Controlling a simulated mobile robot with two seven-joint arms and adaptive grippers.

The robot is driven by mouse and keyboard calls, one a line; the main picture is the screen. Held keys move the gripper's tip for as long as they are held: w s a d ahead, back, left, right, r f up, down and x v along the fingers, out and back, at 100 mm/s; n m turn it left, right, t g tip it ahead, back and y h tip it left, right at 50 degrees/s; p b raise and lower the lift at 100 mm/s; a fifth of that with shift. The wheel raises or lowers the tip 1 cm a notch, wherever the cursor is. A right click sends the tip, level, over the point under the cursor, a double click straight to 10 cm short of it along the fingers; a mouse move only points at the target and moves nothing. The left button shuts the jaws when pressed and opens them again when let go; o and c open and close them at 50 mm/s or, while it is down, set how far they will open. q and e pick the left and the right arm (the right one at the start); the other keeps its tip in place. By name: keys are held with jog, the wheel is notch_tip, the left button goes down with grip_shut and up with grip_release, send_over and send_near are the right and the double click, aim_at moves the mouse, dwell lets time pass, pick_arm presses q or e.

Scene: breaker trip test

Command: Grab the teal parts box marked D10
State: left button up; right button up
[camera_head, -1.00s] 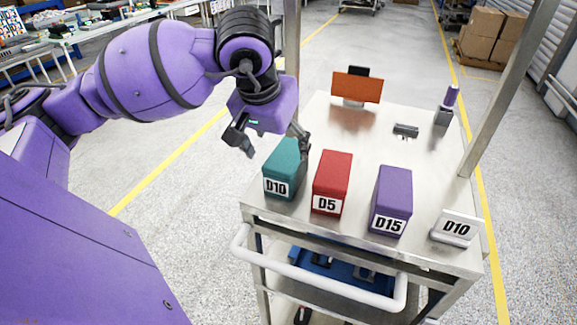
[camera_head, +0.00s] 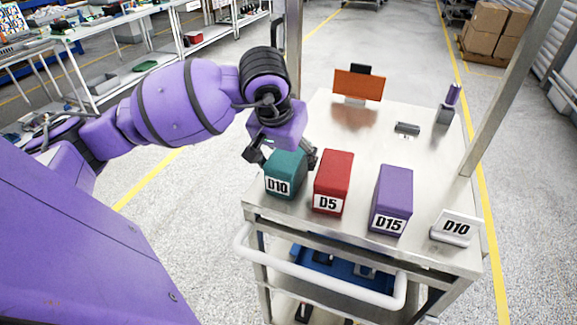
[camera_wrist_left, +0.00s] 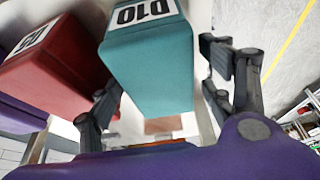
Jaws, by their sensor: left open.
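The teal parts box marked D10 (camera_head: 287,172) stands upright at the left front of the metal cart top. My left gripper (camera_head: 282,158) is open just behind it, with one finger at each side of the box's far end. In the left wrist view the teal box (camera_wrist_left: 150,68) sits between the two open fingers (camera_wrist_left: 160,95); whether either finger touches it, I cannot tell. The red box marked D5 (camera_head: 333,180) is close on the right, and the right-hand finger is near the gap between the two boxes. My right gripper is out of view.
An orange panel (camera_head: 358,85) and small devices are at the back. A white handle rail (camera_head: 320,285) runs along the front.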

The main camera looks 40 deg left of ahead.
pick_arm(q)
jog(key=shift+f, duration=0.15)
jog(key=shift+f+b, duration=0.1)
jog(key=shift+b, duration=0.2)
dwell(0.3)
jog(key=c, duration=1.5)
